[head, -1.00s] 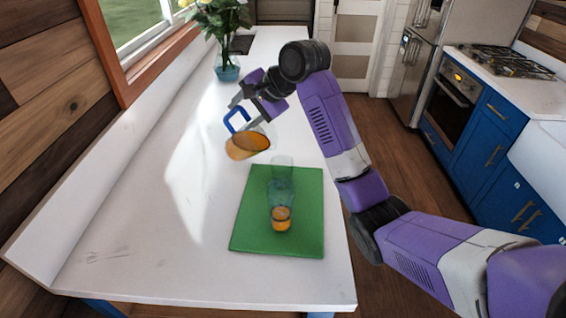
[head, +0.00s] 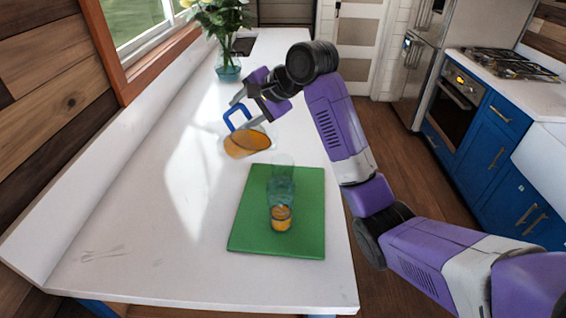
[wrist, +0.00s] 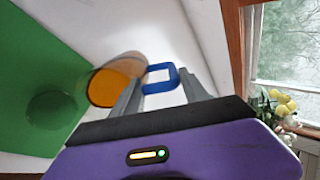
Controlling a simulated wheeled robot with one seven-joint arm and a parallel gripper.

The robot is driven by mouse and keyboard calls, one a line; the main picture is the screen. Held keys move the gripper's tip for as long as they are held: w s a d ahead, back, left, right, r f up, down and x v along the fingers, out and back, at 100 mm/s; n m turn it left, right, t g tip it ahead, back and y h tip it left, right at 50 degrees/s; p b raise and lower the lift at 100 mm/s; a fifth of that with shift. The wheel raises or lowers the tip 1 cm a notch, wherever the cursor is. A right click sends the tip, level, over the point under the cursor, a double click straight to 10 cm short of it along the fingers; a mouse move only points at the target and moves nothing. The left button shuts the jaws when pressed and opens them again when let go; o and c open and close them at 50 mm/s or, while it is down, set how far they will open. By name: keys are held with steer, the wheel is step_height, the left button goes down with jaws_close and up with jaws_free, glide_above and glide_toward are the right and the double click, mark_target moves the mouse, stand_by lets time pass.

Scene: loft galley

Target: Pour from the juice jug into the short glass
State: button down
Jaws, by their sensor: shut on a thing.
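The juice jug (head: 248,145) is clear with a blue handle and holds orange juice. It hangs in the air above the white counter, just behind and left of the green board. My gripper (head: 247,97) is shut on the blue handle, which also shows between the fingers in the wrist view (wrist: 160,78). On the board stands a clear glass with orange in its lower part (head: 281,218). Bluish clear glass (head: 283,180) shows right behind it, overlapping; I cannot tell clearly where one ends. The jug is apart from the glassware.
The green board (head: 245,230) lies near the front right edge of the white counter (head: 150,240). A vase of flowers (head: 228,65) stands at the far left by the window. The counter left of the board is clear.

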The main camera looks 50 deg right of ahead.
steer(key=shift+s+r+t+b, duration=0.1)
steer(key=shift+s+t+b, duration=0.4)
steer(key=shift+b, duration=1.15)
steer(key=shift+s+d+r+t+b, duration=0.1)
steer(key=shift+s+r+t+b, duration=0.35)
steer(key=shift+b, duration=1.1)
stand_by(0.6)
steer(key=shift+w, duration=0.15)
